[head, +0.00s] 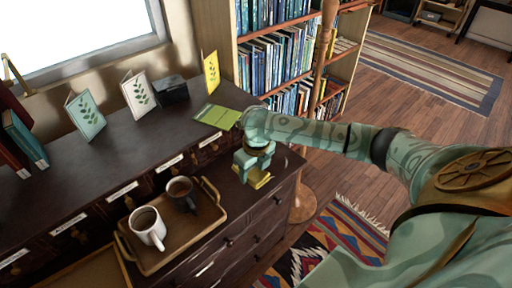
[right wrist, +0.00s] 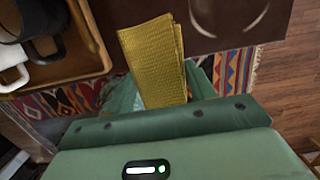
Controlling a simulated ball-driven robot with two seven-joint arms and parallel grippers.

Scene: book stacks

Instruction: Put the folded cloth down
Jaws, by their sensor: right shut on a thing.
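The folded cloth (right wrist: 155,62) is yellow with a woven texture. In the right wrist view it sticks out from my right gripper (right wrist: 165,95), which is shut on it. In the head view my right gripper (head: 252,168) points down at the right end of the dark cabinet top, with the cloth (head: 257,181) under it. I cannot tell if the cloth touches the surface. My left gripper is not in view.
A wooden tray (head: 205,226) with a white mug (head: 147,227) and a dark mug (head: 181,192) stands left of my right gripper. A green booklet (head: 217,116) lies behind it. Several cards stand along the cabinet's back. The cabinet's right edge is close, with a patterned rug (head: 335,232) below.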

